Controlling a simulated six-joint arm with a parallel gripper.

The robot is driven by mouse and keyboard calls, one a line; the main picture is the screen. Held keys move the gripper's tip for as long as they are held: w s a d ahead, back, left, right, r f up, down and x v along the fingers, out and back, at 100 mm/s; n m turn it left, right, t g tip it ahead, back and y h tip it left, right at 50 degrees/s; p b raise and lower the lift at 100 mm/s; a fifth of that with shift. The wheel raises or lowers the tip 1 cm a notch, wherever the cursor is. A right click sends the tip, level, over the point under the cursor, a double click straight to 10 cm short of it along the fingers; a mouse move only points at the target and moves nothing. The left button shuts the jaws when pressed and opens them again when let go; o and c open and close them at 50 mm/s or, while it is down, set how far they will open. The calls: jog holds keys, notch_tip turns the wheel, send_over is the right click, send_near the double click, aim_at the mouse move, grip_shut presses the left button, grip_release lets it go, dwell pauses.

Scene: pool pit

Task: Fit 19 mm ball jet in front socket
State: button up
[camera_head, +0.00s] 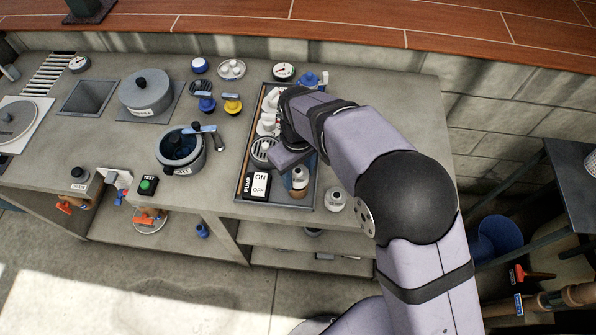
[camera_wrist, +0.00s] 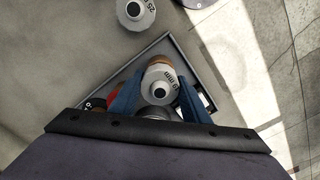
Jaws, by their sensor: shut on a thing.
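The ball jet (camera_wrist: 160,85), white with a dark round opening, a copper-coloured band and a partly readable "19 mm" mark, is between the blue fingers of my gripper (camera_wrist: 158,98) in the wrist view. My gripper is shut on it. In the head view a white jet with a brown band (camera_head: 299,182), likely the same one, shows at the front right of the tray, below my wrist. I cannot tell whether the jet touches the tray floor. I cannot identify the front socket with certainty.
The tray (camera_head: 308,206) holds white fittings and an ON/OFF pump switch (camera_head: 257,184). A 25 mm jet (camera_wrist: 135,12) stands outside the tray, near its front right corner; it also shows in the head view (camera_head: 335,200). A pot (camera_head: 181,152) and a green test button (camera_head: 146,185) are left.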

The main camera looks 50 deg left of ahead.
jog(key=shift+f+b, duration=0.3)
jog(key=shift+f, duration=0.4)
jog(key=shift+d+f, duration=0.15)
jog(key=shift+d, duration=0.05)
jog(key=o, duration=1.1)
jog(key=shift+a, duration=0.2)
jog(key=shift+o, duration=0.8)
jog(key=shift+r+p, duration=1.95)
jog(key=shift+r, duration=0.7)
